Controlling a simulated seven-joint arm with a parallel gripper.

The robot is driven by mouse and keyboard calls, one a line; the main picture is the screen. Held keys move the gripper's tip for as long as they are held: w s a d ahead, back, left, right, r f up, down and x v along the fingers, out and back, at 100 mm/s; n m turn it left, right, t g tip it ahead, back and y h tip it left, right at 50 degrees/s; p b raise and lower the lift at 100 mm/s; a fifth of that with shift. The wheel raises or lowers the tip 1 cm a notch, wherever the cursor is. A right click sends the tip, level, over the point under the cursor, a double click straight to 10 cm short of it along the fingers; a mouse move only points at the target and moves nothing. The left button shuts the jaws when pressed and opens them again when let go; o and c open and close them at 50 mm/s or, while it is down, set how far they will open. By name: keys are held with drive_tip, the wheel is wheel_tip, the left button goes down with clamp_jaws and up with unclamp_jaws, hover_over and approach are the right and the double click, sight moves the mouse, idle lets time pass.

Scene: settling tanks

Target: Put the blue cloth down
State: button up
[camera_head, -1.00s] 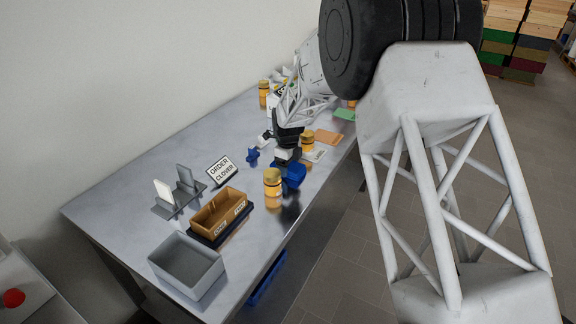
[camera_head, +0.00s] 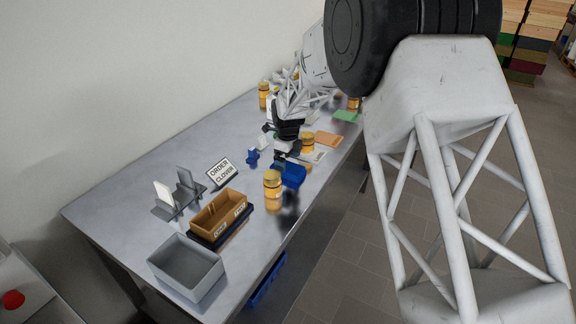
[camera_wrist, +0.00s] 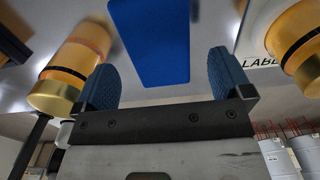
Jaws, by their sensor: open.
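The blue cloth (camera_head: 289,174) lies flat on the steel table, near its front edge, beside an amber jar (camera_head: 272,188). In the wrist view the blue cloth (camera_wrist: 150,40) shows as a flat blue rectangle ahead of the fingers and apart from them. My gripper (camera_head: 287,160) is just above and behind the cloth in the head view. In the wrist view my gripper (camera_wrist: 168,82) has its two blue-padded fingers wide apart, with nothing between them.
Amber jars stand close on both sides, one at left (camera_wrist: 75,65) and one at right (camera_wrist: 295,45) in the wrist view. An orange cloth (camera_head: 328,138), a green cloth (camera_head: 346,116), a cardboard bin (camera_head: 220,214), a grey bin (camera_head: 187,268) and an order sign (camera_head: 222,172) share the table.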

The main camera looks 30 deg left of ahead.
sight(289, 167)
wheel_tip(289, 167, up, 9)
drive_tip(key=shift+f, duration=0.2)
idle(1.1)
drive_tip(key=s+d+r+n, duration=0.3)
drive_tip(key=d+r, duration=0.3)
drive_tip(key=d, duration=0.7)
drive_tip(key=s+d+r+n+t, duration=0.1)
drive_tip(key=s+d+r+n, duration=0.3)
drive_tip(key=d, duration=0.9)
drive_tip(key=s+d+r+n, duration=0.1)
drive_tip(key=s+d+r, duration=0.2)
drive_tip(key=d+r, duration=0.7)
drive_tip(key=s+d+f+n+t, duration=0.1)
drive_tip(key=s+d+n, duration=0.1)
drive_tip(key=s+d, duration=0.55)
drive_tip(key=s+d+f+n, duration=0.1)
drive_tip(key=s+d+n, duration=0.3)
drive_tip(key=d, duration=0.6)
drive_tip(key=s+d+f+n, duration=0.2)
drive_tip(key=s+d, duration=0.2)
drive_tip(key=s, duration=0.4)
drive_tip(key=s+d+f+n, duration=0.1)
drive_tip(key=s+d, duration=0.3)
drive_tip(key=s, duration=0.5)
drive_tip(key=shift+s+d+f+n+t, duration=0.2)
drive_tip(key=shift+d+f+n+t, duration=0.15)
drive_tip(key=shift+f, duration=0.45)
